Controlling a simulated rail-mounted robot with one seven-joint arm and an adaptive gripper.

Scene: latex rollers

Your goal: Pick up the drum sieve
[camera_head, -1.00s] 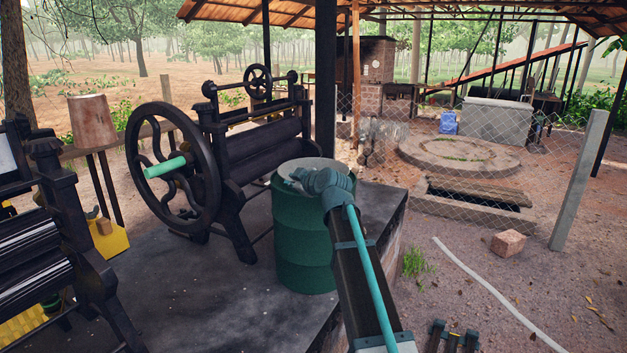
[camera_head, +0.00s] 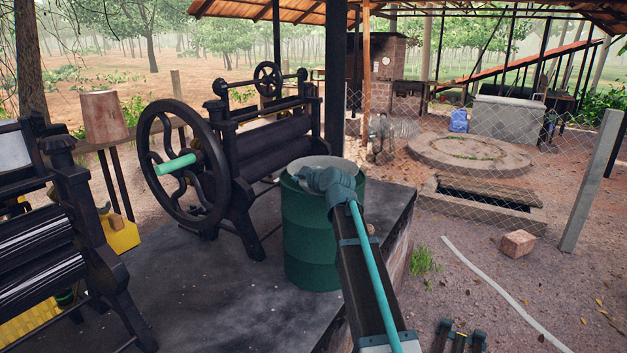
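A green ribbed drum (camera_head: 308,245) stands upright on the dark platform, left of my arm. A pale grey round surface (camera_head: 312,163) shows at its top, partly covered by a joint of my arm. I cannot tell whether this surface is the drum sieve, a lid or the drum's inside. No separate sieve can be made out. My arm reaches up from the bottom of the picture to a grey-teal joint overlapping the drum's upper right rim. Beyond that joint the arm is hidden, and no gripper fingers show.
A black roller mill with a large handwheel (camera_head: 183,165) stands left of the drum. Another roller mill (camera_head: 50,240) is at the left edge. A dark post (camera_head: 336,75) rises behind the drum. A brick (camera_head: 517,244) lies on open ground at right, beyond the platform (camera_head: 215,300).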

